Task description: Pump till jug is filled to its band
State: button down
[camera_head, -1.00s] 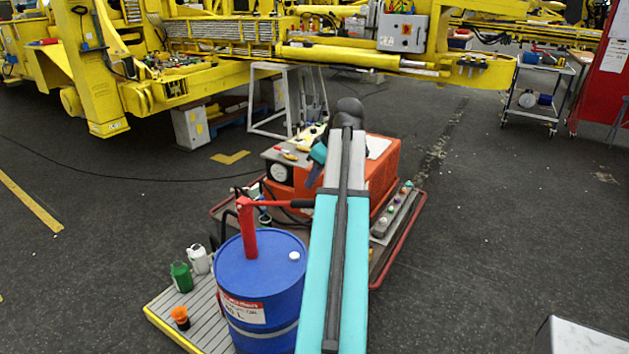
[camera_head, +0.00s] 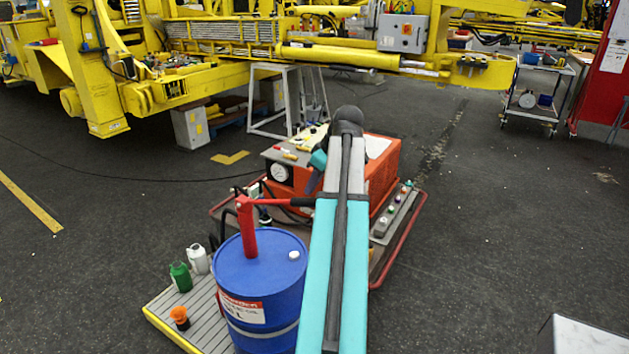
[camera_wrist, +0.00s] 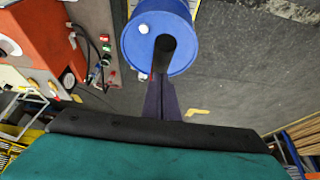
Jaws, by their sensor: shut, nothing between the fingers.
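A red hand pump (camera_head: 247,228) stands on a blue drum (camera_head: 262,275), its lever (camera_head: 272,202) about level and pointing right. The lever's black grip (camera_head: 301,202) runs behind my arm; in the wrist view the grip (camera_wrist: 174,50) shows against the drum top. My gripper (camera_head: 311,184) is shut and empty, its dark fingers just above the grip in the head view; in the wrist view the fingers (camera_wrist: 162,98) are together. I cannot tell whether they touch the grip. A white jug (camera_head: 199,260) and a green jug (camera_head: 181,277) stand left of the drum. No band or liquid level is readable.
An orange funnel-topped container (camera_head: 180,317) stands on the slatted pallet (camera_head: 208,318) beside the drum. An orange power unit (camera_head: 385,165) stands behind, on a red-edged tray (camera_head: 408,238). Yellow boom structure (camera_head: 230,72) fills the back. Floor at right is mostly clear.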

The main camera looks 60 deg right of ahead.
jog(key=shift+f+b, duration=3.5)
jog(key=shift+f, duration=4.55)
notch_tip(320, 180, up, 19)
jog(key=p, duration=1.1)
jog(key=shift+f, duration=0.1)
jog(key=shift+f+b, duration=4.6)
jog(key=shift+f, duration=4.8)
notch_tip(320, 180, up, 19)
jog(key=p, duration=1)
jog(key=shift+f+p, duration=0.1)
jog(key=shift+p, duration=0.2)
